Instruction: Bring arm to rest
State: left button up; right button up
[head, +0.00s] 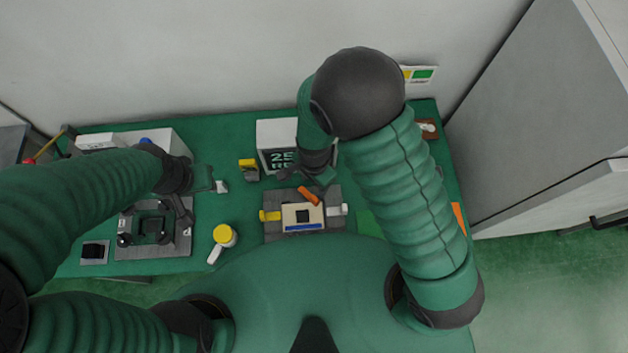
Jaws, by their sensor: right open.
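My right arm reaches over the green table and bends down at a dark elbow. Its gripper (308,178) is open, with nothing seen between the fingers. It is just behind the lever fixture (302,216), a beige block on a grey plate. The fixture has an orange lever (309,195), a yellow handle (270,216) at its left and a white handle (338,210) at its right. Whether the gripper touches the lever is unclear. My left arm comes in from the left, and its gripper (203,180) is over the left part of the table, its fingers too small to read.
A white box with a dark display (277,134) stands behind the right gripper. A dark fixture on a grey plate (153,230) is at the left. A yellow and white object (223,238) lies between the two fixtures. A grey cabinet (550,110) stands at the right.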

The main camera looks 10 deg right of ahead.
pick_arm(q)
jog(key=v, duration=0.1)
jog(key=p+v, duration=0.1)
jog(key=v, duration=0.1)
jog(key=shift+w+r+p, duration=0.25)
jog(key=shift+w+p, duration=0.05)
jog(key=shift+w, duration=0.05)
pick_arm(e)
notch_tip(320, 180, up, 4)
jog(key=shift+f, duration=0.2)
